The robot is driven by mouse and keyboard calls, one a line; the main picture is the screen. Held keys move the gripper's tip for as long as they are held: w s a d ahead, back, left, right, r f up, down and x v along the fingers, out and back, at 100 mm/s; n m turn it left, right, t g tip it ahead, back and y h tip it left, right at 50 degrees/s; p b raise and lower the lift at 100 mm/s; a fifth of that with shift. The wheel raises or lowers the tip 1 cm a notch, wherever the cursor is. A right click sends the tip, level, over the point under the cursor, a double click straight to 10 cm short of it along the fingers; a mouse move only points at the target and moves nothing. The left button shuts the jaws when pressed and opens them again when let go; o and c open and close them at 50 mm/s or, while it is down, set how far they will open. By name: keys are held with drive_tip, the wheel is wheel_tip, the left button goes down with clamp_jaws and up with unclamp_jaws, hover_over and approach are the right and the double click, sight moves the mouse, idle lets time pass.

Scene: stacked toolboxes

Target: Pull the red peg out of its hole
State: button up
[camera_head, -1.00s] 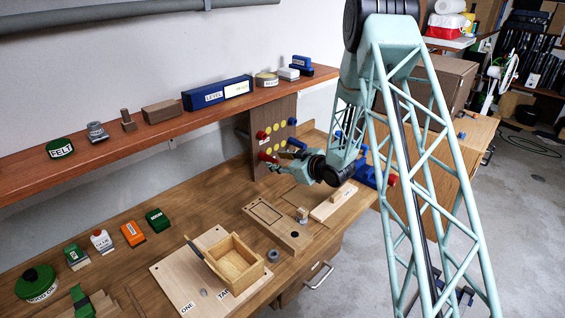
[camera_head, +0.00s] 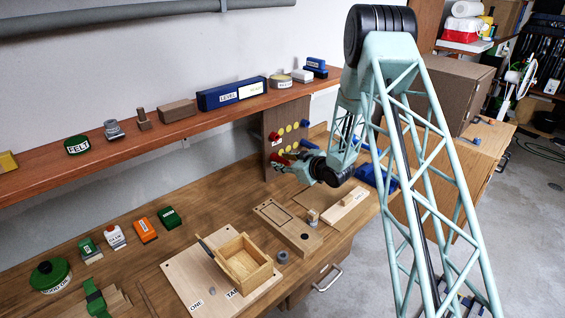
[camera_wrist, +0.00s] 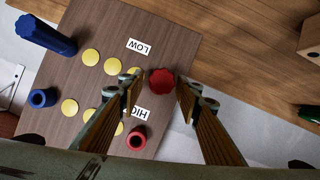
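The red peg (camera_wrist: 162,82) shows end-on in the wrist view, a fluted red knob beside the LOW label on an upright brown board (camera_wrist: 115,25). My gripper (camera_wrist: 158,94) is open. Its two fingers lie on either side of the peg, with a visible gap to the left finger and a smaller one to the right. A hollow red socket (camera_wrist: 137,138) is near the HIGH label, below the peg in the picture. In the head view, my gripper (camera_head: 284,165) is at the lower part of the board (camera_head: 291,112), and the peg is hard to make out there.
A blue peg (camera_wrist: 45,35) and a blue socket (camera_wrist: 42,98) are on the board's left side in the wrist view, with several yellow dots between. The bench holds an open wooden box (camera_head: 245,262) and wooden blocks. A shelf (camera_head: 180,128) runs along the wall.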

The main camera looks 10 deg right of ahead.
drive_tip(key=c, duration=0.8)
drive_tip(key=shift+c, duration=0.2)
drive_tip(key=shift+s+d+b, duration=0.35)
drive_tip(key=shift+s+d, duration=0.1)
drive_tip(key=shift+s, duration=0.25)
drive_tip(key=shift+s+d+b, duration=0.35)
drive_tip(key=shift+s+d, duration=0.05)
drive_tip(key=shift+s, duration=0.25)
drive_tip(key=shift+s+d+b, duration=0.35)
drive_tip(key=shift+s+d, duration=0.1)
drive_tip(key=shift+s, duration=0.25)
drive_tip(key=shift+s+d+b, duration=0.4)
drive_tip(key=shift+s+d, duration=0.1)
drive_tip(key=shift+s, duration=0.3)
drive_tip(key=shift+s+d+b, duration=0.4)
drive_tip(key=shift+s+d, duration=0.05)
drive_tip(key=shift+s, duration=0.3)
drive_tip(key=s+a+r+m+h+b, duration=0.1)
drive_tip(key=s+a+r+b, duration=0.1)
drive_tip(key=s, duration=0.5)
drive_tip(key=s+a+r+h+b, duration=0.1)
drive_tip(key=s+a+r+b, duration=0.1)
drive_tip(key=s+r, duration=0.3)
drive_tip(key=shift+s+r+m+t, duration=0.25)
drive_tip(key=shift+s+m+t, duration=0.15)
drive_tip(key=shift+s, duration=0.8)
